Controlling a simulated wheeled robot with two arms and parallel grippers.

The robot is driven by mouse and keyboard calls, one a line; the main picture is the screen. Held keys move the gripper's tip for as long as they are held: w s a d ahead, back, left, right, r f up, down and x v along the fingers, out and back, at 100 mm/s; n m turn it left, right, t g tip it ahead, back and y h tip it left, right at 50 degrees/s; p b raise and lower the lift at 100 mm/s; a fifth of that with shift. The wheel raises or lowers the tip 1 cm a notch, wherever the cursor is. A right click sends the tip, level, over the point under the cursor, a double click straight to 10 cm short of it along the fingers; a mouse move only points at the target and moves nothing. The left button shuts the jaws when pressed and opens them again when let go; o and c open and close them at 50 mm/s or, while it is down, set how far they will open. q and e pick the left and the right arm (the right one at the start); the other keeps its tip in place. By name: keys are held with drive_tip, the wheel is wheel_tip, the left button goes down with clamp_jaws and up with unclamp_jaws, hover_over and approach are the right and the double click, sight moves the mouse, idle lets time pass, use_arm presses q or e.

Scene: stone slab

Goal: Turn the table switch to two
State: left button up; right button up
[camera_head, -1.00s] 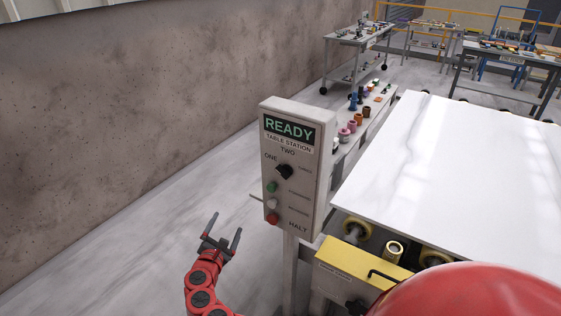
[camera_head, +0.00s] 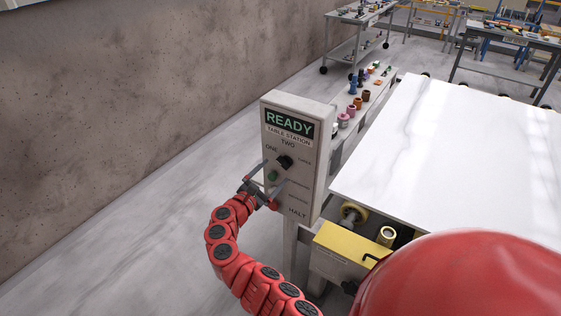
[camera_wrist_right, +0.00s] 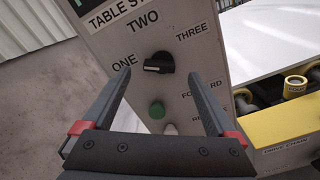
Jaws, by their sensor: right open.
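The table switch is a black rotary knob (camera_head: 285,162) on the front of a grey control box (camera_head: 320,150). In the right wrist view the knob (camera_wrist_right: 160,62) sits below the label TWO, with ONE to its left and THREE to its right. A white mark on the knob faces left, towards ONE. My right gripper (camera_head: 272,174) is open and empty in front of the panel, slightly below the knob. In the right wrist view its fingertips (camera_wrist_right: 160,73) stand to either side of the knob, apart from it. My left gripper is out of view.
A green button (camera_wrist_right: 157,110) and a pale button (camera_wrist_right: 170,129) lie below the knob. The box's display (camera_head: 289,124) reads READY. A white slab (camera_head: 440,150) lies right of the box, with a yellow machine part (camera_head: 350,243) below it. Open floor lies to the left.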

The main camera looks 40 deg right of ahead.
sight(282, 164)
drive_tip(key=shift+x, duration=2.55)
drive_tip(key=c, duration=1.4)
